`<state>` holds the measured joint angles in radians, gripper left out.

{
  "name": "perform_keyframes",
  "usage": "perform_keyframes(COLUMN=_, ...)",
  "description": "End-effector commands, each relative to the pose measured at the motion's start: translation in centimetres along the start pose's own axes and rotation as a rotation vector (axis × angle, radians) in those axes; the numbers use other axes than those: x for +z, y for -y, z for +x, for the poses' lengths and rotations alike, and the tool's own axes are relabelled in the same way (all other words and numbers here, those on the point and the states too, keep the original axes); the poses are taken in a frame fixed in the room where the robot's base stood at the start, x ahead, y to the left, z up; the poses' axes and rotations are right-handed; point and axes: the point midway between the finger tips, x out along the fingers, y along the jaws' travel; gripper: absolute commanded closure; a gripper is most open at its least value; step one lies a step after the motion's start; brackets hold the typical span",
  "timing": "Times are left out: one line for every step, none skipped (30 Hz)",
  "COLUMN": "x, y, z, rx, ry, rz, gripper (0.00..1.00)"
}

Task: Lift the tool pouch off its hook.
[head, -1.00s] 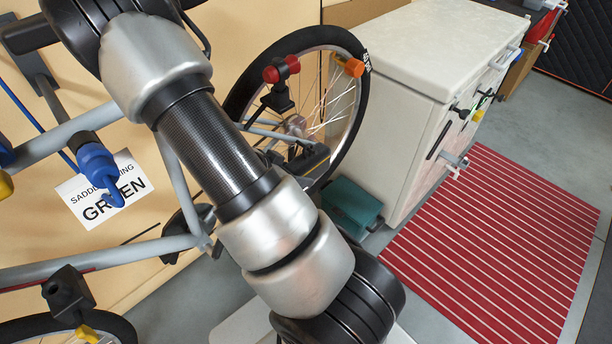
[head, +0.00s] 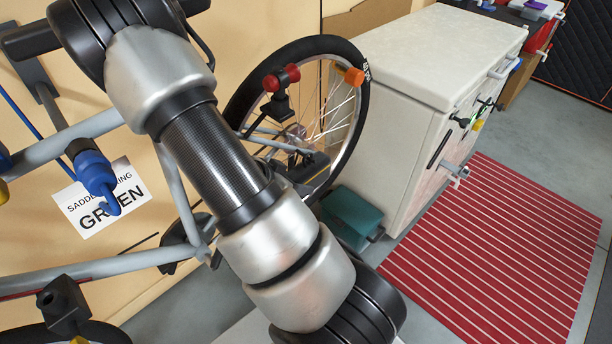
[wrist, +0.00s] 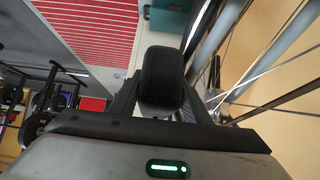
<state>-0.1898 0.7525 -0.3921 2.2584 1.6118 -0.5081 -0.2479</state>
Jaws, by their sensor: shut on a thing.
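In the wrist view my gripper (wrist: 160,105) has a finger on each side of a black, rounded thing, which I take to be the tool pouch (wrist: 162,75). The fingers are shut on it. Its far side is hidden, and I cannot make out its hook or whether the pouch still touches it. In the head view my arm crosses the picture, and I cannot clearly make out the gripper or pouch there.
A spoked wheel (head: 357,110) and grey bike tubes (head: 100,262) stand close by; spokes also show in the wrist view. A teal box (head: 350,214) sits beside a white cabinet (head: 430,45). A red striped mat (head: 500,245) lies on open floor.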

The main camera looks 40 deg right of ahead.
Motion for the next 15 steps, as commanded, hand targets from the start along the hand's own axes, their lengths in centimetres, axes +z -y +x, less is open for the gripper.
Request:
perform_keyframes(x=-0.18, y=0.01, z=-0.13, rx=0.000, ry=-0.001, rz=0.000, gripper=0.77)
perform_keyframes(x=-0.22, y=0.01, z=-0.16, rx=0.000, ry=-0.001, rz=0.000, gripper=0.77)
perform_keyframes(x=-0.25, y=0.01, z=-0.20, rx=0.000, ry=-0.001, rz=0.000, gripper=0.77)
perform_keyframes(x=-0.28, y=0.01, z=-0.23, rx=0.000, ry=-0.001, rz=0.000, gripper=0.77)
perform_keyframes(x=-0.31, y=0.01, z=-0.26, rx=0.000, ry=-0.001, rz=0.000, gripper=0.77)
perform_keyframes(x=-0.35, y=0.01, z=-0.30, rx=0.000, ry=-0.001, rz=0.000, gripper=0.77)
perform_keyframes(x=-0.38, y=0.01, z=-0.33, rx=0.000, ry=-0.001, rz=0.000, gripper=0.77)
perform_keyframes(x=-0.41, y=0.01, z=-0.36, rx=0.000, ry=-0.001, rz=0.000, gripper=0.77)
perform_keyframes(x=-0.44, y=0.01, z=-0.39, rx=0.000, ry=-0.001, rz=0.000, gripper=0.77)
perform_keyframes(x=-0.48, y=0.01, z=-0.42, rx=0.000, ry=-0.001, rz=0.000, gripper=0.77)
perform_keyframes(x=-0.51, y=0.01, z=-0.45, rx=0.000, ry=-0.001, rz=0.000, gripper=0.77)
perform_keyframes(x=-0.54, y=0.01, z=-0.49, rx=0.000, ry=-0.001, rz=0.000, gripper=0.77)
perform_keyframes(x=-0.57, y=0.01, z=-0.52, rx=0.000, ry=-0.001, rz=0.000, gripper=0.77)
perform_keyframes(x=-0.60, y=0.01, z=-0.55, rx=0.000, ry=-0.001, rz=0.000, gripper=0.77)
perform_keyframes(x=-0.64, y=0.01, z=-0.59, rx=0.000, ry=-0.001, rz=0.000, gripper=0.77)
